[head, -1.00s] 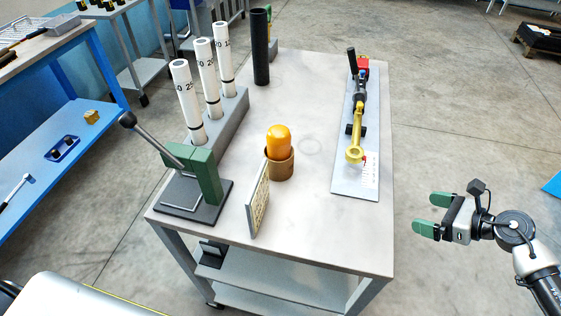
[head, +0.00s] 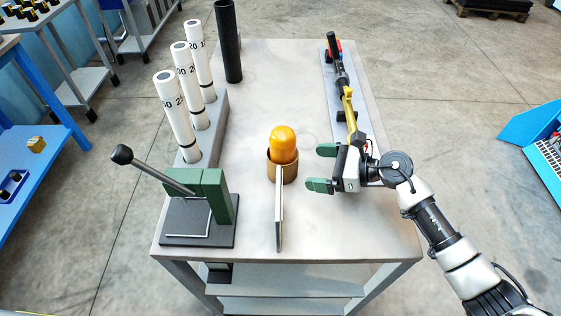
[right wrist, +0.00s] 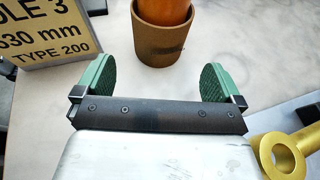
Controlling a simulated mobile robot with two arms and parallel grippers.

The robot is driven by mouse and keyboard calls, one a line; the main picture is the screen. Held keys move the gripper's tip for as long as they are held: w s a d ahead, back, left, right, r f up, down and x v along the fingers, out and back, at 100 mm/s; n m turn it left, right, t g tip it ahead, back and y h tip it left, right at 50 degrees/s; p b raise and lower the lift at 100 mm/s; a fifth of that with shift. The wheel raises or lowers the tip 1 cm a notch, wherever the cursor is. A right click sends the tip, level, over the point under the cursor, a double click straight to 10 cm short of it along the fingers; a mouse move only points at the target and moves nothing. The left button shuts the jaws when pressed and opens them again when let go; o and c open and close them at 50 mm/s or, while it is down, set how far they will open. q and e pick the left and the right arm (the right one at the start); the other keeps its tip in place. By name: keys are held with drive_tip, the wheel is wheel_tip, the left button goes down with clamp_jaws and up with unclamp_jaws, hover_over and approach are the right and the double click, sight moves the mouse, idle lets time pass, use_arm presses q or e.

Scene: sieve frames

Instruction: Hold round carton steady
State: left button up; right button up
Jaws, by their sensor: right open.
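The round carton is a brown cylinder (head: 286,170) standing upright on the table, with an orange rounded object (head: 284,145) sitting in its top. In the right wrist view the carton (right wrist: 161,40) is ahead of the fingers, roughly centred between them, and its top is cut off by the frame. My right gripper (head: 321,168) is open, with green finger pads, just right of the carton. It is apart from the carton and holds nothing. In the right wrist view, the right gripper's pads (right wrist: 155,82) are spread wide. My left gripper is not in view.
A sign plate (head: 280,221) stands close in front of the carton; it also shows in the right wrist view (right wrist: 45,35). A green lever press (head: 212,193) and a rack of white tubes (head: 190,85) are left. A black tube (head: 229,45) stands behind.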

sight(297, 165)
drive_tip(key=x, duration=0.2)
drive_tip(key=shift+w+a+f, duration=0.1)
drive_tip(key=shift+w+a, duration=0.05)
drive_tip(key=shift+a, duration=0.25)
drive_tip(key=b+x, duration=0.1)
drive_tip(key=x, duration=0.3)
drive_tip(key=shift+w+a+f+b, duration=0.1)
drive_tip(key=shift+a+f+b, duration=0.05)
drive_tip(key=shift+b, duration=0.2)
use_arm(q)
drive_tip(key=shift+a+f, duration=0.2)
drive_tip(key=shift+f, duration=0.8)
use_arm(e)
drive_tip(key=shift+w+a+f, duration=0.1)
drive_tip(key=shift+w+a, duration=0.05)
drive_tip(key=shift+a, duration=0.4)
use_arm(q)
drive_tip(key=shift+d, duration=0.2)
use_arm(e)
drive_tip(key=c, duration=0.6)
drive_tip(key=shift+o, duration=1)
drive_tip(key=c, duration=1)
drive_tip(key=shift+c, duration=0.2)
